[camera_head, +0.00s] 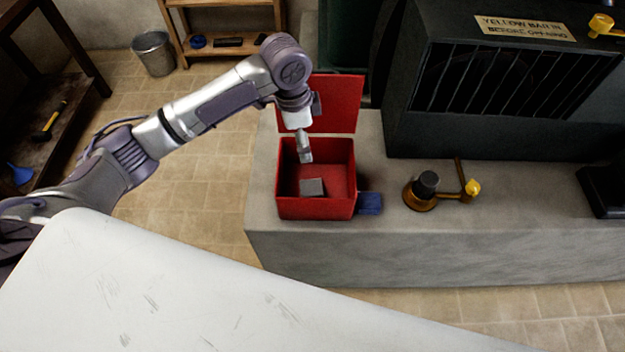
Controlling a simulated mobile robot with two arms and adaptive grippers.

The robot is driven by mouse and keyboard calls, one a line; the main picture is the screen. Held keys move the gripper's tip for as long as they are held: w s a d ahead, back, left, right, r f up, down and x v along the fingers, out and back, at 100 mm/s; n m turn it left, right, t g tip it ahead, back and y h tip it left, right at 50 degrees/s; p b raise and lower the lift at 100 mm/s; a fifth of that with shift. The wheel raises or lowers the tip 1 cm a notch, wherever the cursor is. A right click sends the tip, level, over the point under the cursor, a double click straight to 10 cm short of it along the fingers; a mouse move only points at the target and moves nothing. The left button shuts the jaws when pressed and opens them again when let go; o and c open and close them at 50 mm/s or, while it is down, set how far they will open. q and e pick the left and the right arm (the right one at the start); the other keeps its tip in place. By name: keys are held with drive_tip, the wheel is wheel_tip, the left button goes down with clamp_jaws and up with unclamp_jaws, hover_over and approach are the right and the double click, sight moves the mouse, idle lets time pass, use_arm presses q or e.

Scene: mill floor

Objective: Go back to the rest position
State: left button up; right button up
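My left arm reaches in from the left, and my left gripper (305,157) points down over the open red box (316,211). The gripper's narrow grey fingers overlap the box opening in the picture; their exact height is unclear, and I cannot tell whether they are open or shut. A small grey block (312,187) lies inside the box, below the fingertips and apart from them in the picture. The box's red lid (340,103) stands raised at the back. My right gripper is not in view.
The box stands on a grey stone ledge (450,238). A blue item (369,203) and a brass piece with a dark knob (421,195) sit to its right. A black barred machine (515,85) stands behind. A metal bucket (153,55) and wooden shelf (228,49) are back left.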

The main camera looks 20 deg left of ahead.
use_arm(q)
drive_tip(key=shift+a+r, duration=0.1)
drive_tip(key=shift+r, duration=0.75)
